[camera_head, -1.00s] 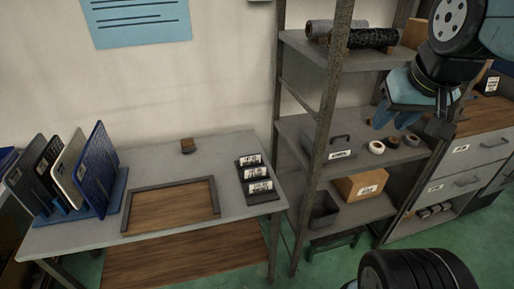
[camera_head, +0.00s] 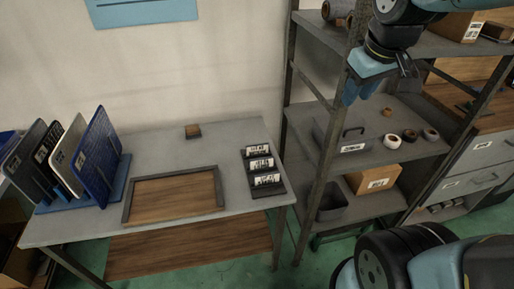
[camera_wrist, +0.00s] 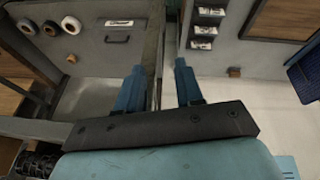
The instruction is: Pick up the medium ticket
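Three white tickets with black print stand in a dark stepped holder (camera_head: 274,191) at the right end of the grey table: a back ticket (camera_head: 257,150), a middle ticket (camera_head: 261,163) and a front ticket (camera_head: 266,180). The print is too small to tell which is medium. The tickets also show in the wrist view, such as the middle one (camera_wrist: 205,30). My gripper (camera_head: 352,93) is high in front of the shelf posts, up and right of the tickets and well apart from them. In the wrist view its two blue fingers (camera_wrist: 157,82) are spread with nothing between them.
A wood-floored tray (camera_head: 125,208) lies mid-table, with a small brown block (camera_head: 193,131) behind it. Several panels, including a blue one (camera_head: 97,160), stand in a rack at left. A metal shelf post (camera_head: 322,170) rises right of the table. Table surface between tray and holder is clear.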

